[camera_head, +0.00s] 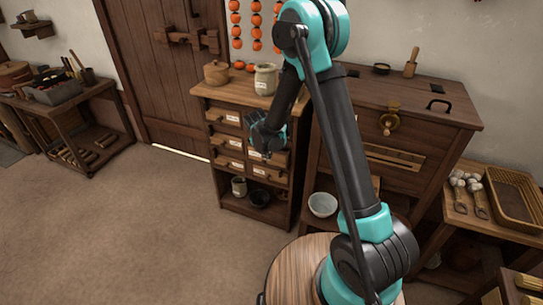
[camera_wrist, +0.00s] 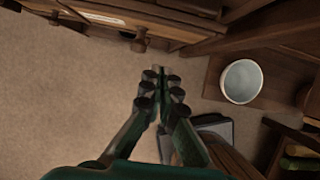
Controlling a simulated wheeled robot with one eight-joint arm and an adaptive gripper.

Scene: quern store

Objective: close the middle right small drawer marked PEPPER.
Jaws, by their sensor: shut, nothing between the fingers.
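A small wooden drawer cabinet (camera_head: 213,95) stands against the wall, with two columns of small labelled drawers. The middle right drawer (camera_head: 279,156) is mostly hidden behind my gripper, so I cannot read its label or tell how far out it stands. My gripper (camera_head: 266,153) is shut and empty, in front of the right column of drawers. In the wrist view my gripper (camera_wrist: 160,76) points toward the cabinet with its fingertips together. A drawer front with a pale label (camera_wrist: 104,18) and a wooden knob (camera_wrist: 140,41) lies ahead of the fingertips to the left; which drawer it is, I cannot tell.
A larger wooden chest (camera_head: 440,110) stands close on the right. A white bowl (camera_head: 322,205) sits low beside the cabinet and shows in the wrist view (camera_wrist: 241,82). Floor (camera_head: 150,225) at left is clear.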

